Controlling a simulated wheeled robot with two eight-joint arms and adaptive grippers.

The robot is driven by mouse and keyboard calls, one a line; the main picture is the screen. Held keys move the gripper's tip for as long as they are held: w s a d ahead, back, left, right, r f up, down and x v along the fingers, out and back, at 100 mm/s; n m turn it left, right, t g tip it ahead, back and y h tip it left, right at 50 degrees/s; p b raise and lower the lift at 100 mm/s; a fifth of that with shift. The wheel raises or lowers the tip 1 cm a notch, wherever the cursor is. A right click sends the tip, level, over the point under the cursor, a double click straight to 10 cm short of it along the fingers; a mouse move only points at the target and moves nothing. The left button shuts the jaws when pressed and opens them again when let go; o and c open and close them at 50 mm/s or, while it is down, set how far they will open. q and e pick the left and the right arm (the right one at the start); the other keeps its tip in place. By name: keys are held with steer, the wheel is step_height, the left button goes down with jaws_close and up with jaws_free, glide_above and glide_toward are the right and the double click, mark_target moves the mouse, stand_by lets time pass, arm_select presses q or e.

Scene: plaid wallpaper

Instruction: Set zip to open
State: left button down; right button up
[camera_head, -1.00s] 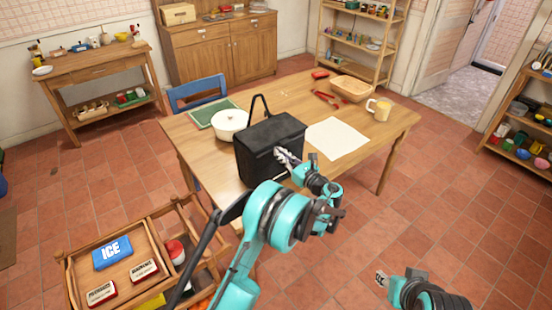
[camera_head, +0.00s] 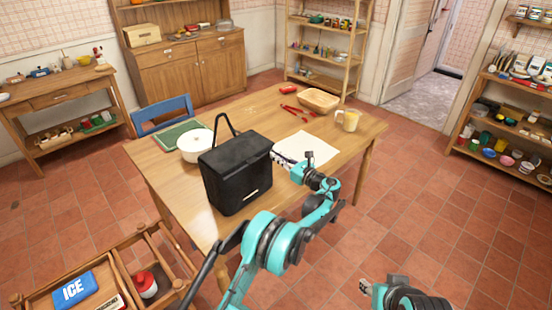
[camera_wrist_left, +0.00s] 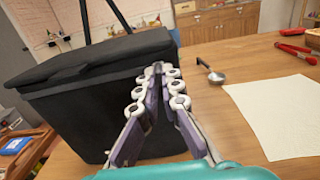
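A black box-shaped bag (camera_head: 235,175) stands upright on the wooden table (camera_head: 262,108), with its black handle raised. Its lid looks down, and I cannot make out the zip or its pull. My left gripper (camera_head: 279,158) is just beyond the bag's right side. In the left wrist view the fingertips (camera_wrist_left: 158,68) meet, with nothing visible between them, close to the right end of the bag's (camera_wrist_left: 90,110) lid edge. Whether they touch the bag is unclear. My right gripper (camera_head: 364,287) is low at the front right, away from the table; its fingers are too small to judge.
A white sheet (camera_head: 312,147), red tongs (camera_head: 292,110), a basket (camera_head: 318,100) and a mug (camera_head: 348,120) lie to the right. A wooden cart (camera_head: 110,262) stands at the lower left. A small metal item (camera_wrist_left: 213,75) shows beyond the fingers.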

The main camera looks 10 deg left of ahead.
arm_select(q)
steer(key=c, duration=1.7)
jaws_free()
steer(key=v, duration=1.2)
